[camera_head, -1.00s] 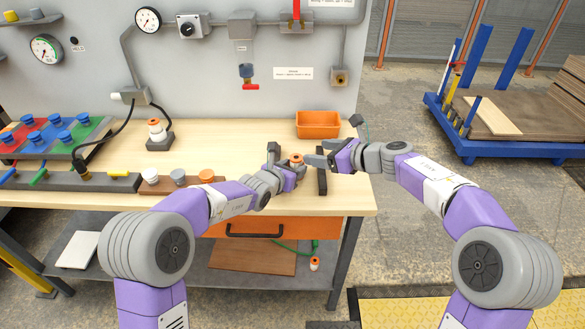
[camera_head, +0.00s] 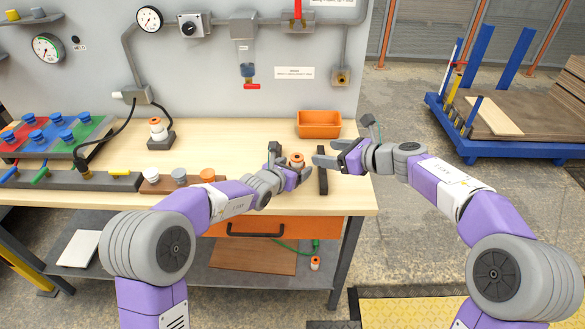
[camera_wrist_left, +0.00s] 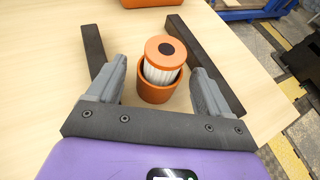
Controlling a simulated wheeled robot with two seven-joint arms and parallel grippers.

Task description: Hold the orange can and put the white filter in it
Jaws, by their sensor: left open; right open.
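The orange can (camera_wrist_left: 160,93) stands upright on the table between the fingers of my left gripper (camera_wrist_left: 161,72). The white filter (camera_wrist_left: 160,72), with an orange cap and dark centre, is in the can's mouth. Its lower part is hidden inside, its pleated upper part stands above the rim, and it leans slightly. In the head view the filter's cap (camera_head: 297,158) shows at my left gripper (camera_head: 289,163). That gripper is open, one finger on each side of the can, with gaps visible. My right gripper (camera_head: 326,155) is open and empty, to the right of the can.
An orange bin (camera_head: 318,131) stands behind. A brown rack (camera_head: 163,187) with round pieces and a small stand (camera_head: 160,141) are further left. The table's right edge is close.

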